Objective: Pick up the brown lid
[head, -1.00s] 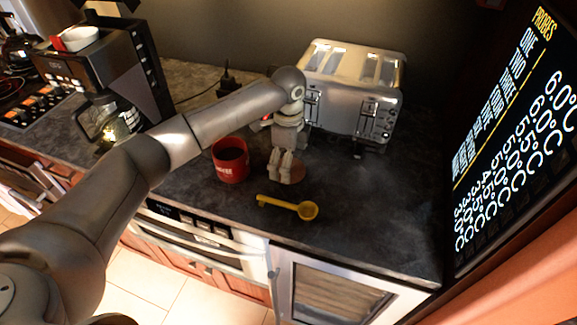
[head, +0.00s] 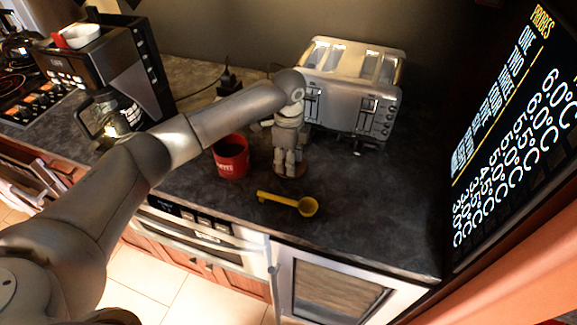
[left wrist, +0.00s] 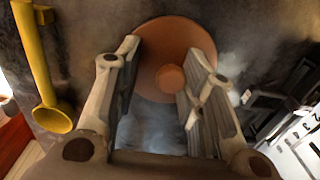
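The round brown lid (left wrist: 162,38) lies on the dark counter, its small knob (left wrist: 170,77) facing up. In the head view the lid (head: 302,170) shows only at its edges, the rest hidden by my left gripper (head: 285,168). In the left wrist view my left gripper (left wrist: 165,58) is open. Its two fingers are apart, with the knob between them in the picture, nearer the right finger. No contact with the knob is visible. The height of the fingertips above the lid is hard to judge. My right gripper is not in view.
A red mug (head: 231,158) stands just left of the lid. A yellow scoop (head: 290,203) lies in front. A silver toaster (head: 350,90) stands behind, and a coffee machine (head: 105,70) at the left. The counter to the right (head: 385,200) is clear.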

